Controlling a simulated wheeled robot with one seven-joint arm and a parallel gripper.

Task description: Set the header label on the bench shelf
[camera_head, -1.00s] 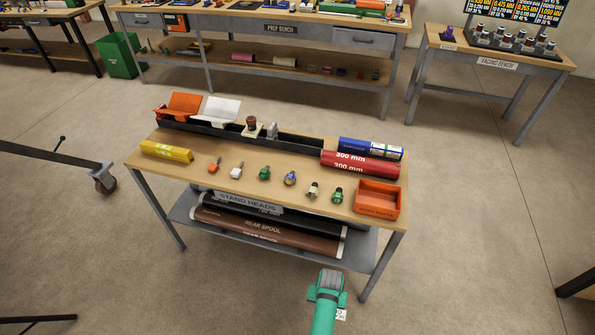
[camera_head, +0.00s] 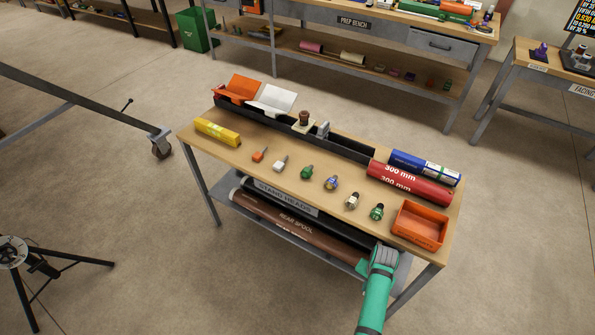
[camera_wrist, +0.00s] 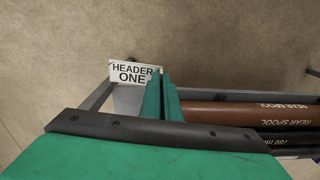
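The header label, a small white plate reading "HEADER ONE" (camera_wrist: 130,73), shows in the wrist view with its right edge between the green fingers of my gripper (camera_wrist: 161,98). The fingers are close together on it. In the head view my gripper (camera_head: 368,265) is at the right front of the bench, near the lower shelf; the label is hidden there.
A bench leg (camera_head: 415,290) stands right of my gripper. A tripod (camera_head: 40,265) stands at left; the floor between is clear.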

